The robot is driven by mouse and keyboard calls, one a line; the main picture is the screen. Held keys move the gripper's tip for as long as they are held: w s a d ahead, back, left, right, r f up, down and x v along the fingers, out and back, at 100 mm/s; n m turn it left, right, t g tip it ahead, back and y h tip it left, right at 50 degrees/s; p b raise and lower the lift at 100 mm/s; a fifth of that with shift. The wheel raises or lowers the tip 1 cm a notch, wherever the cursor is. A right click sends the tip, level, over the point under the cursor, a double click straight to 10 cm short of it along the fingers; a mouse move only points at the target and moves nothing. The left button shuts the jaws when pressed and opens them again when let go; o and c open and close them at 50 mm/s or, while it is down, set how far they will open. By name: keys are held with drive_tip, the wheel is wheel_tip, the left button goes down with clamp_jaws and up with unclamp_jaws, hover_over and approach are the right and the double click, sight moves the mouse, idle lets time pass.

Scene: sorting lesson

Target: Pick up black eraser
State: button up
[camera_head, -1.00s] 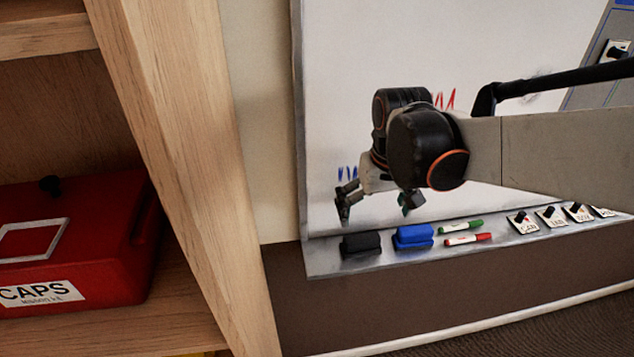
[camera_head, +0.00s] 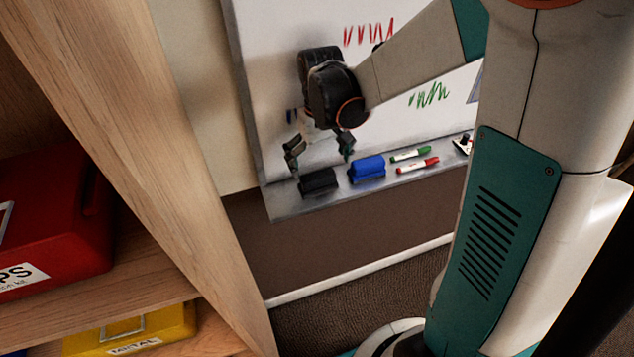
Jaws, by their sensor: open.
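The black eraser (camera_head: 318,182) lies at the left end of the grey tray (camera_head: 292,209) below the whiteboard. My gripper (camera_head: 319,162) is open and empty. Its two fingers are spread and point down, one at the upper left of the black eraser and one at its upper right. The left fingertip looks close to the eraser's top left end. I cannot tell whether it touches. The eraser itself is mostly unhidden.
A blue eraser (camera_head: 367,169) lies just right of the black one. A green marker (camera_head: 410,154) and a red marker (camera_head: 418,165) lie further right. A wooden shelf (camera_head: 165,150) with a red box (camera_head: 60,215) and a yellow box (camera_head: 135,332) stands at the left.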

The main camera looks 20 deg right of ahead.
sight(318, 175)
drive_tip(key=shift+s+a+f+b, duration=0.15)
drive_tip(key=shift+f+b, duration=0.35)
drive_tip(key=shift+f, duration=0.95)
drive_tip(key=shift+s+a+f+b, duration=0.1)
drive_tip(key=shift+f+b, duration=0.4)
drive_tip(key=shift+f, duration=0.95)
drive_tip(key=c, duration=1.2)
